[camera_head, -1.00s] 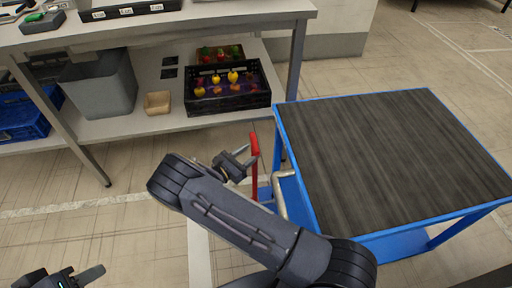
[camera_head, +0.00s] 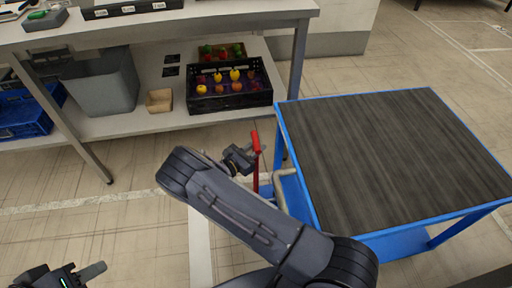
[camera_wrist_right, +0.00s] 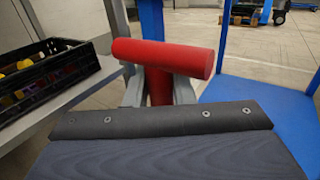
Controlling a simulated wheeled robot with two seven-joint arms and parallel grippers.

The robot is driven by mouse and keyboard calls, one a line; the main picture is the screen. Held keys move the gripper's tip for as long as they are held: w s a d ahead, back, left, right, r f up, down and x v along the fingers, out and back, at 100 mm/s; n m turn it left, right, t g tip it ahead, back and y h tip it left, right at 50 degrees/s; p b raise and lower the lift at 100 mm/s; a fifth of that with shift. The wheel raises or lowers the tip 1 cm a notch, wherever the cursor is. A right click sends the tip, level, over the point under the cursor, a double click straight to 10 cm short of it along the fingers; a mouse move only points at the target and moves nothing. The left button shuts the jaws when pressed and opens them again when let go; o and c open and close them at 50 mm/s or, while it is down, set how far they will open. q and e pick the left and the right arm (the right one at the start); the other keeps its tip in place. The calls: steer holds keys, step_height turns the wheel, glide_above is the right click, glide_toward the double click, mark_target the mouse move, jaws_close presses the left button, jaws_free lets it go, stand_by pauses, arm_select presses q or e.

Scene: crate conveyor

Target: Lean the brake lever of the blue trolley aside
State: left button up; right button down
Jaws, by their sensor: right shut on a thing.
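The blue trolley (camera_head: 390,160) has a dark top and stands at the right in the head view. Its red brake lever (camera_head: 256,158) stands close to upright at the trolley's left side. My right gripper (camera_head: 251,157) is at the top part of the lever. In the right wrist view the lever's red crossbar (camera_wrist_right: 165,57) lies just above my right gripper's fingers (camera_wrist_right: 159,92), which are shut on the red stem below it. My left gripper (camera_head: 75,275) is at the bottom left of the head view, away from the trolley; its fingers are only partly clear.
A workbench (camera_head: 200,30) stands at the back left. Its lower shelf holds a black crate of fruit (camera_head: 228,100), a grey bin (camera_head: 100,85) and a small cardboard box (camera_head: 159,101). The floor between bench and trolley is clear.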

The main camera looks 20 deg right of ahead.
steer(key=s+a+f+m+h+b, duration=0.1)
steer(key=s+a+f+m+h, duration=0.1)
steer(key=s, duration=1)
steer(key=shift+s+a+f+m+b, duration=0.2)
steer(key=shift+a+m+b, duration=0.1)
steer(key=shift+a+m, duration=0.35)
steer(key=c, duration=1.3)
jaws_free()
steer(key=shift+r, duration=0.1)
steer(key=shift+v, duration=3.9)
steer(key=shift+s, duration=0.15)
